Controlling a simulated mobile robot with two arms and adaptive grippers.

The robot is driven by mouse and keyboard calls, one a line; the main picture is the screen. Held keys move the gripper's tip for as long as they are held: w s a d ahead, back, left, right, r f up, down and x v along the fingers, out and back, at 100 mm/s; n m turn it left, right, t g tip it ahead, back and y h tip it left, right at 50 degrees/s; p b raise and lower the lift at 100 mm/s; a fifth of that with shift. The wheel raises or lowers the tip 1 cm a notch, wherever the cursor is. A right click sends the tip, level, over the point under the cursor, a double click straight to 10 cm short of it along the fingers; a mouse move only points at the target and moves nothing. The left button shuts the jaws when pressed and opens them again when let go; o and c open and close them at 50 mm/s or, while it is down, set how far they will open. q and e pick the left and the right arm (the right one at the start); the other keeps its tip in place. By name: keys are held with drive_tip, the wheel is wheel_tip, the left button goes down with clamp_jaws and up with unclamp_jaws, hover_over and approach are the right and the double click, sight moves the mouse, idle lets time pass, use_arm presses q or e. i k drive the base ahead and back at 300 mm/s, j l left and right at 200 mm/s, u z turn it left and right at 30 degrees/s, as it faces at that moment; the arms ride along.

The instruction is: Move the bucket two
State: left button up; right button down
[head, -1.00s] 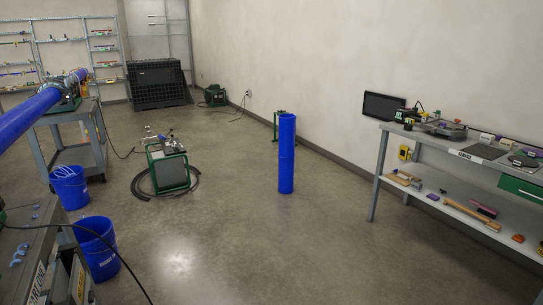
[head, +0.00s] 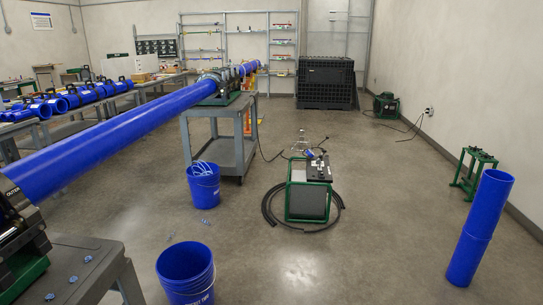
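Two blue buckets stand on the floor in the head view. The nearer bucket (head: 187,274) is at the bottom, right of the near grey cart's edge; it looks empty, and its printed label is cut off by the frame. The farther bucket (head: 204,186) stands in front of the far grey cart and holds pale looped material. Both are upright and apart from each other. Neither of my grippers shows.
A long blue pipe (head: 120,134) runs across the near cart (head: 84,268) and far cart (head: 218,152). A green-framed unit (head: 308,196) with a black hose sits mid-floor. An upright blue pipe (head: 480,228) and green stand (head: 474,172) are at right.

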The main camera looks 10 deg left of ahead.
sight(184, 270)
drive_tip(key=i+u, duration=0.1)
drive_tip(key=i, duration=0.85)
drive_tip(key=i+l+u, duration=0.1)
drive_tip(key=i, duration=0.9)
drive_tip(key=l, duration=0.1)
